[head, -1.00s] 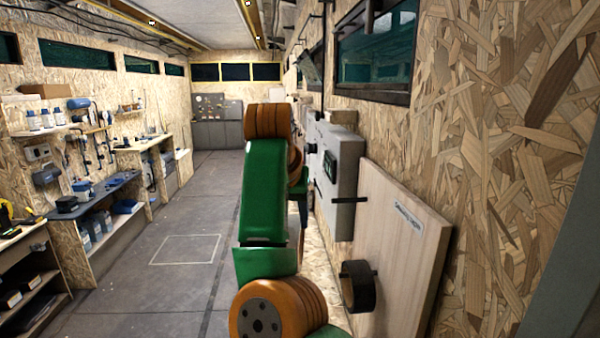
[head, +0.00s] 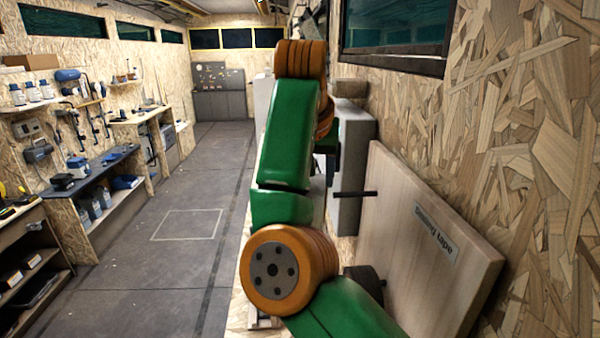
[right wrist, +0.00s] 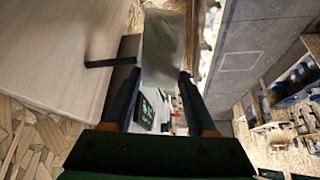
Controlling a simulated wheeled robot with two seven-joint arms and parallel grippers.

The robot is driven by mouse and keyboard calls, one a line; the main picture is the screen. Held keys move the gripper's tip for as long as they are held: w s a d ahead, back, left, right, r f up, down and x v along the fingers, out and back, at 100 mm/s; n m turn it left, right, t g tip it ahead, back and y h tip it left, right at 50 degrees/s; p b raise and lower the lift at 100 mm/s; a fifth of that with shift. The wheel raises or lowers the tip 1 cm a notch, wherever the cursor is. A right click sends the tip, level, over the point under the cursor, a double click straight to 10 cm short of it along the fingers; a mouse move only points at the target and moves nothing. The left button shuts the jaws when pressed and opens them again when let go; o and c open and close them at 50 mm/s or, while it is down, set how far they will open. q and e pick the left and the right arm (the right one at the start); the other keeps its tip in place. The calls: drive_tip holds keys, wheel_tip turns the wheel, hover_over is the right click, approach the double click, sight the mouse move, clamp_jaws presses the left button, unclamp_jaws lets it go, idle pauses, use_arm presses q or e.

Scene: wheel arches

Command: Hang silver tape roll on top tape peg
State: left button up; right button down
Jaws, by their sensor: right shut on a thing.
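The silver tape roll (right wrist: 165,50) is between the fingertips of my right gripper (right wrist: 158,85) in the right wrist view. The gripper is shut on it. The bare top peg (right wrist: 110,62) sticks out dark from the pale board, left of the roll and close to it in that view. I cannot tell whether they touch. In the head view the top peg (head: 355,193) stands out to the left from the board (head: 415,245). My right arm hides most of its gripper and the roll there. My left gripper is not in view.
A dark tape roll (head: 365,277) hangs low on the board, partly behind my right arm. A grey wall box (head: 352,150) is just beyond the board. Shelves and a bench (head: 85,183) line the far left wall. The floor (head: 190,260) between is clear.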

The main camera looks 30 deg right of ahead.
drive_tip(key=shift+s+d+f, duration=0.15)
drive_tip(key=shift+d+f, duration=0.05)
drive_tip(key=shift+d, duration=0.7)
drive_tip(key=s+d+f, duration=0.1)
drive_tip(key=s+d, duration=0.2)
drive_tip(key=d, duration=0.2)
drive_tip(key=shift+s+d+b, duration=0.15)
drive_tip(key=shift+s+b, duration=0.1)
drive_tip(key=shift+b, duration=0.15)
drive_tip(key=shift+f, duration=0.1)
drive_tip(key=shift+c, duration=0.6)
unclamp_jaws()
drive_tip(key=shift+w, duration=0.15)
